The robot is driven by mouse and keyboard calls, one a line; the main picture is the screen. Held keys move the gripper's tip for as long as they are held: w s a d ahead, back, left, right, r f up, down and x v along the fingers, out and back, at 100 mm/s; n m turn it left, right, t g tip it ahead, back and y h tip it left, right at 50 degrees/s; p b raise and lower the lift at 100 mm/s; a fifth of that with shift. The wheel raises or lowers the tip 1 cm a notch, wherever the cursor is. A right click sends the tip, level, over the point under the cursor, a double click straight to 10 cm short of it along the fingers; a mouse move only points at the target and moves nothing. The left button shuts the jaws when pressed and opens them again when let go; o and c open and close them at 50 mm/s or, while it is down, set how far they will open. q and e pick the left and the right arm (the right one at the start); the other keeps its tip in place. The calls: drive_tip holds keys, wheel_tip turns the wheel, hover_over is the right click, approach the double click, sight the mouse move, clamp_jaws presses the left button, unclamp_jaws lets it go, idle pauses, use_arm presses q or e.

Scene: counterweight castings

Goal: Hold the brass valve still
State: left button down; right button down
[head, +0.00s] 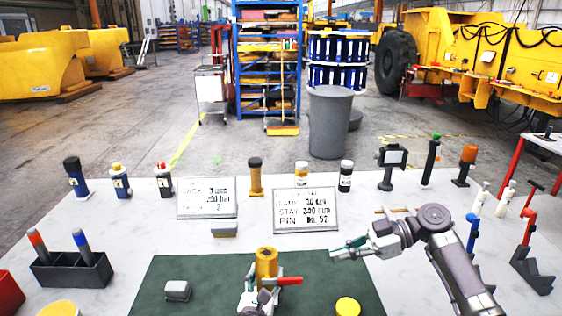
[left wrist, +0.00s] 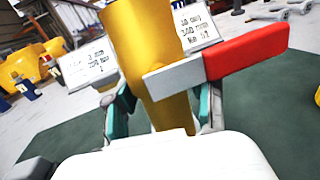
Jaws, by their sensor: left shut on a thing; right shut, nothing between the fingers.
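The brass valve (head: 266,264) stands upright at the front of the green mat in the head view. Its lever has a red grip (head: 290,281) pointing right. My left gripper (head: 262,288) is shut on the valve's body from the near side. In the left wrist view the valve (left wrist: 146,45) rises tilted between the teal-padded fingers of my left gripper (left wrist: 166,108), and the red grip (left wrist: 245,50) extends right. The lower end of the valve is hidden behind the white gripper housing. My right gripper (head: 347,250) is shut and empty, to the right of the valve, apart from it.
The green mat (head: 215,275) also bears a grey block (head: 177,290) and a yellow disc (head: 347,306). Two sign plates (head: 306,210) lie behind it. A dark holder (head: 72,272) with two tools stands left. Bottles and tools line the back and right of the white table.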

use_arm(q)
drive_tip(key=shift+c, duration=1.4)
unclamp_jaws()
drive_tip(key=shift+r, duration=0.1)
